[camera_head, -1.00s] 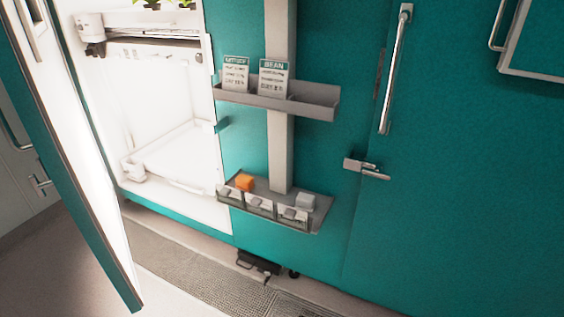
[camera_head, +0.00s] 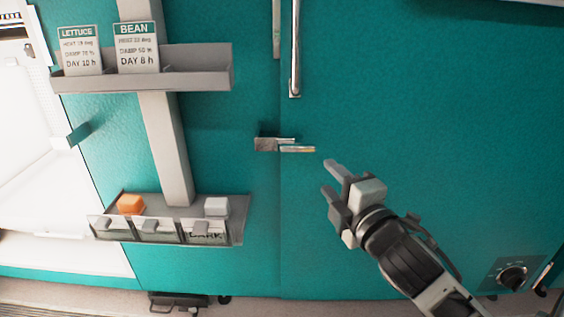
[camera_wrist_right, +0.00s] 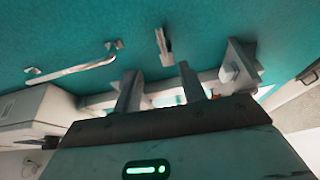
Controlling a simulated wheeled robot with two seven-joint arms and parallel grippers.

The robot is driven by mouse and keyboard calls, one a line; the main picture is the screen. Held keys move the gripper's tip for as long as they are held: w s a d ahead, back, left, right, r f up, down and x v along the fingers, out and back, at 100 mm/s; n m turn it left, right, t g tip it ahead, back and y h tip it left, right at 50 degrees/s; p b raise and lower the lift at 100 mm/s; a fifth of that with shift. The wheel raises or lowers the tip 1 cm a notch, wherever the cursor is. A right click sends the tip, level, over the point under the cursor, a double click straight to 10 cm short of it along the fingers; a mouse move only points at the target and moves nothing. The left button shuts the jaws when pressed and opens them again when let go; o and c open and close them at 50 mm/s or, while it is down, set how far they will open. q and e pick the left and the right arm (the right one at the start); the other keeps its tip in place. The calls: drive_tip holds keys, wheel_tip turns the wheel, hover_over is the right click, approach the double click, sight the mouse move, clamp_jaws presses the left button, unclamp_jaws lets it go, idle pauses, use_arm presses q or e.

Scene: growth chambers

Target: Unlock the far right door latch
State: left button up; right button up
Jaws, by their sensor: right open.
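The door latch (camera_head: 268,144) is a small grey metal block with a short lever (camera_head: 298,149) pointing right. It sits at the seam beside the right teal door (camera_head: 420,100), below that door's long vertical handle (camera_head: 295,50). It also shows in the right wrist view (camera_wrist_right: 164,46), just beyond the fingertips. My right gripper (camera_head: 329,177) is open and empty, to the right of the lever and slightly below it, apart from it. Its two fingers also show in the wrist view (camera_wrist_right: 160,85). My left gripper is out of view.
A post left of the latch carries a shelf (camera_head: 150,80) with LETTUCE and BEAN cards and a lower tray (camera_head: 240,212) holding an orange block (camera_head: 131,204) and a pale block (camera_head: 216,206). A lit open chamber (camera_head: 25,130) is at far left. A black knob (camera_head: 512,277) is at lower right.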

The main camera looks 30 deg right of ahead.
sight(301, 151)
drive_tip(key=w+d, duration=0.1)
drive_tip(key=w, duration=0.4)
drive_tip(key=w+b, duration=0.1)
drive_tip(key=w, duration=0.4)
drive_tip(key=w+d, duration=0.1)
drive_tip(key=w, duration=0.5)
drive_tip(key=shift+d+f, duration=0.25)
drive_tip(key=shift+d, duration=0.05)
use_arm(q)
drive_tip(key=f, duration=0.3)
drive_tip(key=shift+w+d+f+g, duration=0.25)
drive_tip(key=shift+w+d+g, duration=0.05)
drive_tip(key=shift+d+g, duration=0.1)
use_arm(e)
drive_tip(key=shift+w, duration=0.1)
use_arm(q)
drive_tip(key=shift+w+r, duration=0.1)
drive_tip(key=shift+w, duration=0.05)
use_arm(e)
drive_tip(key=shift+c, duration=0.2)
clamp_jaws()
